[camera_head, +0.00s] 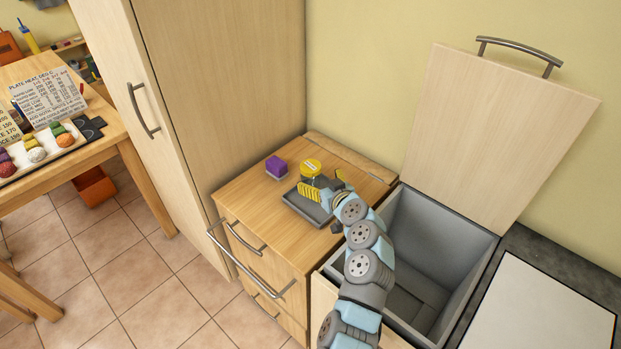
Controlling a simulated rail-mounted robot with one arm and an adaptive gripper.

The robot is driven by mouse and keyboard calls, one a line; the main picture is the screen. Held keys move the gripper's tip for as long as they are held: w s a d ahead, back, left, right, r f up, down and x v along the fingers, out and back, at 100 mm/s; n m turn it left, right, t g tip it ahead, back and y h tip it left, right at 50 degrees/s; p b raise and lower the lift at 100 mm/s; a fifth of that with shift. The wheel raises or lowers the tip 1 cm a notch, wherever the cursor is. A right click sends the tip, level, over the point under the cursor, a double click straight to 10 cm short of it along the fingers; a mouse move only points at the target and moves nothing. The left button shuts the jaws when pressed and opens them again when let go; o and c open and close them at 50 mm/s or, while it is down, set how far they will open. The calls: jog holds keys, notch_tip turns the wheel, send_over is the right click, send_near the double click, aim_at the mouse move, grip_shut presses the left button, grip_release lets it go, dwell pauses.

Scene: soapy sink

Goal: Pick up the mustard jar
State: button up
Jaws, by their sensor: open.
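A small round yellow jar (311,167), apparently the mustard jar, stands on the wooden drawer cabinet's top near its back. Its upper part shows; its lower part is partly covered by my gripper. My gripper (323,183) is open, just in front of and to the right of the jar. I cannot tell whether the fingers touch it. The fingertips are small and hard to make out.
A purple block (276,167) stands left of the jar. A dark grey tray (305,210) lies in front, partly under my gripper. The wooden cabinet top (245,190) is clear at left. An open grey bin (455,235) with its lid raised (495,125) is at right.

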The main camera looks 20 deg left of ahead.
aim_at(315, 176)
jog(key=shift+w+a+f, duration=0.1)
jog(key=shift+w+a, duration=0.35)
jog(key=shift+a, duration=0.2)
jog(key=shift+w+a, duration=0.45)
jog(key=shift+a, duration=0.15)
jog(key=shift+x, duration=1.25)
jog(key=c, duration=1.4)
